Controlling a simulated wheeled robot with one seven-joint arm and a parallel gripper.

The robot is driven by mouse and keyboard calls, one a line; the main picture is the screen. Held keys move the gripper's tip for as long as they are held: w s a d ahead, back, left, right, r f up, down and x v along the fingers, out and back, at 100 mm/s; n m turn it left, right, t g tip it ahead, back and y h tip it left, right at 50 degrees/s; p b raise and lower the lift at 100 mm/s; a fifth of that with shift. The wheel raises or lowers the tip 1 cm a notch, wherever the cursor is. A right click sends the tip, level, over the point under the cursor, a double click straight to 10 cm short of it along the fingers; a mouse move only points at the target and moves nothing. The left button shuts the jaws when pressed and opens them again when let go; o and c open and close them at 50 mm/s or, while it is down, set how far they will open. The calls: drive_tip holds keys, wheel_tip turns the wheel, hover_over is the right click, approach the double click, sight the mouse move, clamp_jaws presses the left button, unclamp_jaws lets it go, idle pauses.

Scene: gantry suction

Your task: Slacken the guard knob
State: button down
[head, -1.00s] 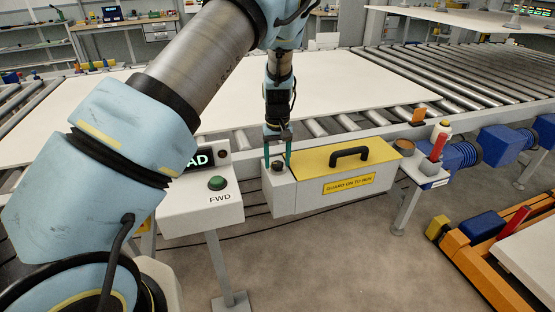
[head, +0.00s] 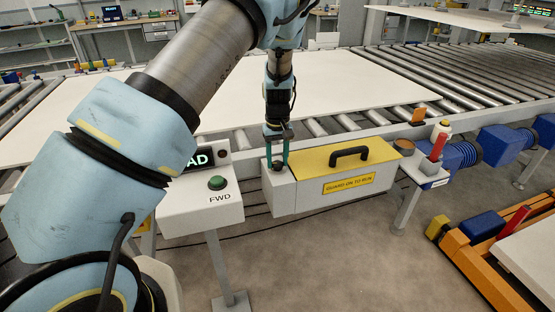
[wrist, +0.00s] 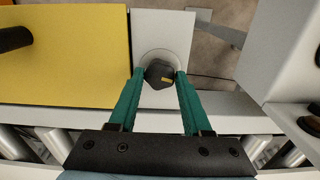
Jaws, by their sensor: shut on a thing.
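The guard knob (wrist: 158,75) is a dark faceted knob with a yellow mark, set on the light grey block at the left end of the guard. It also shows in the head view (head: 278,166), partly hidden by the fingers. My gripper (wrist: 160,76) has its two green fingers on either side of the knob, shut on it. In the head view my gripper (head: 277,160) points straight down onto the block. The guard (head: 312,183) has a yellow top, a black handle (head: 350,153) and a yellow label reading "GUARD ON TO RUN".
A control post (head: 200,205) with a green FWD button (head: 217,183) and a display stands just left of the guard. The roller conveyor with a large white sheet (head: 330,90) lies behind.

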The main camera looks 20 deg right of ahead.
sight(277, 163)
drive_tip(key=shift+n, duration=2.9)
drive_tip(key=shift+c, duration=1.7)
unclamp_jaws()
drive_tip(key=shift+r, duration=0.1)
wheel_tip(277, 163, up, 11)
drive_tip(key=b, duration=0.2)
drive_tip(key=shift+f, duration=0.2)
